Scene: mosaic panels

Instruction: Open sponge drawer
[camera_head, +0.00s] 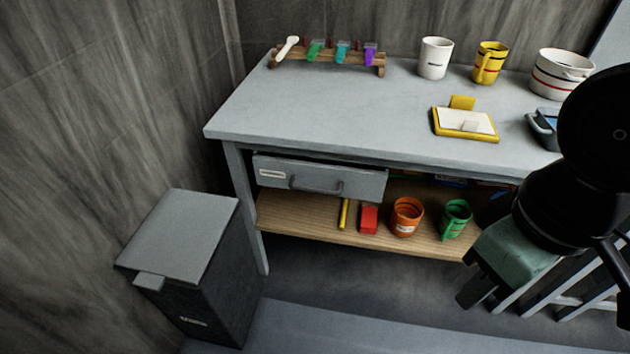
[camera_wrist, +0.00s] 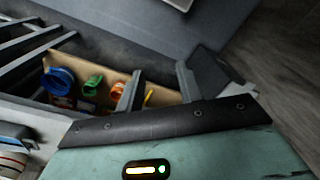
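A grey drawer (camera_head: 350,184) hangs under the left part of the table, with a bar handle (camera_head: 318,188) and a small white label (camera_head: 272,173) too small to read. Its front looks shut, with a thin dark gap under the tabletop. My gripper (camera_head: 486,300) is at the lower right in the head view, well right of the drawer and below it, touching nothing that I can see. In the wrist view my gripper (camera_wrist: 157,84) has its two fingers apart with nothing between them. I cannot make out the drawer handle clearly in the wrist view.
The grey table (camera_head: 330,110) carries a rack (camera_head: 340,57), mugs and a yellow-framed tray (camera_head: 464,124). Orange (camera_head: 406,217) and green (camera_head: 456,219) mugs stand on the wooden shelf (camera_head: 300,222) below. A lidded bin (camera_head: 190,270) stands left of the table. Floor before the drawer is clear.

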